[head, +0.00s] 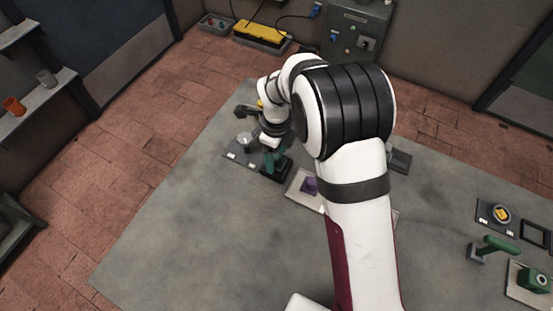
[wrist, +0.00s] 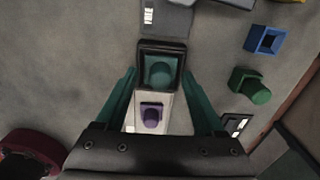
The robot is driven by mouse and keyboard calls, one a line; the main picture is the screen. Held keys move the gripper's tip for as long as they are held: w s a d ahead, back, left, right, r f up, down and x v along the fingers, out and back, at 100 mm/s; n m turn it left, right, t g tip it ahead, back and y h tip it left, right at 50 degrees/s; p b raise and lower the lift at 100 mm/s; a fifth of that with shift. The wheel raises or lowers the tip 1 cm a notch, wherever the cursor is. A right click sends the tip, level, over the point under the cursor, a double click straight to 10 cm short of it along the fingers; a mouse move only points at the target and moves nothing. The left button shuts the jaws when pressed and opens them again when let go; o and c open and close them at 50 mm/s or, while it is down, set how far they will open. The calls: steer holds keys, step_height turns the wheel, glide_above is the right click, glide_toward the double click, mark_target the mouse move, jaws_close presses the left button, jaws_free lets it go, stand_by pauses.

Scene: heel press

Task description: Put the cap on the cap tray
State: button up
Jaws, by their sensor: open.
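A teal piece with a rounded top (wrist: 160,73), which may be the cap, sits inside a black square-rimmed tray (wrist: 146,50). I cannot tell for sure which tray is the cap tray. My gripper (wrist: 160,75) is open, its two green fingers on either side of the black tray in the wrist view, with no visible grip on the teal piece. In the head view my gripper (head: 272,158) is low over the dark tray (head: 283,172), partly hiding it. A purple block (wrist: 151,116) stands on a pale tray (wrist: 139,98) beside it; the block (head: 310,186) also shows in the head view.
In the wrist view a grey plate (wrist: 165,22) lies beyond the black tray. In the head view the grey mat's front left (head: 190,240) is clear.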

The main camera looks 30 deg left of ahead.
mark_target(280, 157)
jaws_close()
stand_by(0.3)
steer(key=shift+r, duration=0.1)
steer(key=r, duration=0.4)
steer(key=shift+w+d+r, duration=0.15)
steer(key=shift+d+r, duration=0.1)
steer(key=shift+d, duration=0.1)
steer(key=w+d+r, duration=0.2)
steer(key=d+r, duration=0.4)
steer(key=d, duration=0.5)
steer(key=s+d+f, duration=0.1)
steer(key=s+d, duration=0.2)
steer(key=d, duration=0.6)
steer(key=s+d+f, duration=0.1)
steer(key=s+d, duration=0.2)
steer(key=d, duration=0.7)
steer(key=w+a+f, duration=0.1)
steer(key=a+f, duration=0.1)
steer(key=a, duration=0.1)
steer(key=w+a+f, duration=0.1)
steer(key=a+f, duration=0.2)
steer(key=a, duration=0.1)
steer(key=w+a+f, duration=0.1)
steer(key=a+f, duration=0.1)
steer(key=a, duration=0.2)
steer(key=shift+a+f, duration=0.1)
steer(key=shift+f, duration=0.05)
steer(key=shift+a+f, duration=0.1)
steer(key=shift+f, duration=1.8)
